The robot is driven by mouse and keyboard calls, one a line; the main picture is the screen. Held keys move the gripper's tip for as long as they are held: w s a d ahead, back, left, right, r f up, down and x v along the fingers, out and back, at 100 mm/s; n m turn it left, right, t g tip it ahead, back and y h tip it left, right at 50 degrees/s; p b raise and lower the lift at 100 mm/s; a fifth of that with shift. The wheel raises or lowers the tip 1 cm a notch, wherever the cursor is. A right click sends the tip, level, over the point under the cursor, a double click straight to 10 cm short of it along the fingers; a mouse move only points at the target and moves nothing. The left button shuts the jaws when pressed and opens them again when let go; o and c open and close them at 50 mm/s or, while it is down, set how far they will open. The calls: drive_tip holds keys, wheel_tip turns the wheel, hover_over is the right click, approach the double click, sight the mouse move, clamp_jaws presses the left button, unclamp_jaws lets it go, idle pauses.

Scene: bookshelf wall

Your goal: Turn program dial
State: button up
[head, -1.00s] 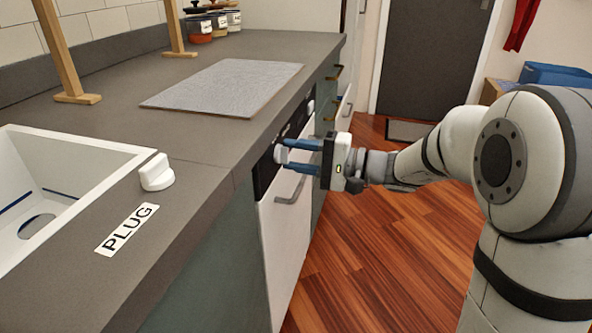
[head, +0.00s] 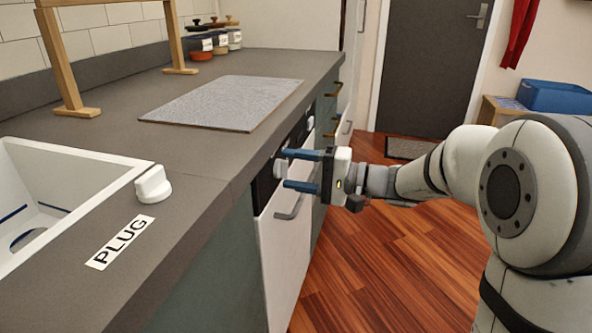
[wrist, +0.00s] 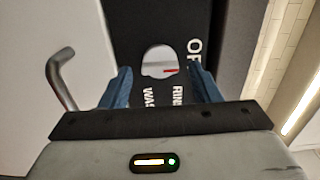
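The program dial (wrist: 158,60) is a pale knob with a red mark, set in a black control panel (wrist: 185,20) on the front of a white appliance. In the wrist view the red mark lies at its lower right, near the letters "RIN"; "WAS" and "OF" also show. In the head view the dial (head: 280,168) is small at the panel's face. My gripper (head: 286,169) is open, with blue fingers above and below the dial's level. In the wrist view its fingers stand apart to either side of the dial. I see no finger touching it.
A grey bar handle (head: 291,206) sits on the white door (head: 283,240) just below my gripper. The dark worktop (head: 200,165) overhangs beside it, with a white sink (head: 80,172), a white knob (head: 153,184) and a "PLUG" label. The wooden floor (head: 380,270) is clear.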

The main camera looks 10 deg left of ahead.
drive_tip(key=s+d+p, duration=0.1)
drive_tip(key=d+p, duration=0.1)
drive_tip(key=d, duration=0.5)
drive_tip(key=shift+d, duration=0.4)
drive_tip(key=s+d+r+g+h+p, duration=0.3)
drive_tip(key=s+r+h+p, duration=0.65)
drive_tip(key=s+p, duration=0.65)
drive_tip(key=s+d+r+n+t+h+p, duration=0.1)
drive_tip(key=s+d+r+t+h+p, duration=0.2)
drive_tip(key=d+r+h+p, duration=0.5)
drive_tip(key=d+r+p, duration=0.4)
drive_tip(key=r+p, duration=0.1)
drive_tip(key=p, duration=0.5)
drive_tip(key=shift+s+d+r+p, duration=0.25)
drive_tip(key=shift+s+d+p, duration=0.05)
drive_tip(key=shift+s, duration=0.05)
